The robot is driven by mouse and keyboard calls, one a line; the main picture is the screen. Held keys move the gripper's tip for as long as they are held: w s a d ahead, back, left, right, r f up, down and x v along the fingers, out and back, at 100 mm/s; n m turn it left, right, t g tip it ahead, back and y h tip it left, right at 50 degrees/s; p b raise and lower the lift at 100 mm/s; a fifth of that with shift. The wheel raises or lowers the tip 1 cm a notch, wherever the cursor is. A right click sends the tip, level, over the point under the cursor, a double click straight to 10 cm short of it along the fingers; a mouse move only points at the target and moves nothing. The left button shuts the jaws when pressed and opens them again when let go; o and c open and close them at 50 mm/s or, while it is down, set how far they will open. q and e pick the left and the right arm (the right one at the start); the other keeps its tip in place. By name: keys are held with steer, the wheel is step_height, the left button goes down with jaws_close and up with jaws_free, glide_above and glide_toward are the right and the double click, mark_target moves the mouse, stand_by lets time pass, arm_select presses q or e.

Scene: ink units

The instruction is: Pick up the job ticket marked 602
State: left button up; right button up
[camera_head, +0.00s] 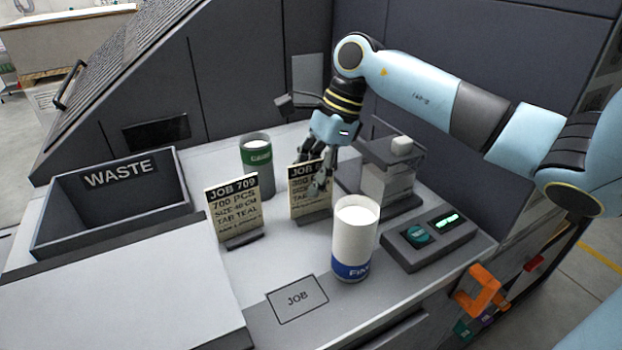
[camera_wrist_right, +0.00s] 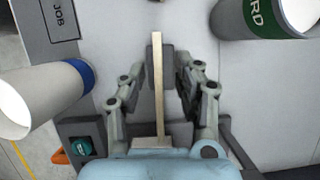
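A cream job ticket (camera_head: 308,204) stands upright in a dark base near the middle of the counter. Its heading begins "JOB", but my right gripper hides the number. My right gripper (camera_head: 318,176) is over its top from behind. In the right wrist view the ticket (camera_wrist_right: 157,85) shows edge-on between the two fingers of my right gripper (camera_wrist_right: 160,92), with a gap on each side, so the gripper is open. A second ticket, JOB 709 (camera_head: 234,210), stands to the left, also upright. My left gripper is not in view.
A white cup with a blue band (camera_head: 355,240) stands just right of the ticket. A green-labelled canister (camera_head: 257,165) stands behind the tickets. A control box (camera_head: 430,240) and a small press-like device (camera_head: 385,175) are right. The waste bin (camera_head: 110,200) is left. A marked JOB square (camera_head: 297,299) is empty.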

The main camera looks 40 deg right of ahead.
jaws_close()
steer(key=shift+r, duration=0.15)
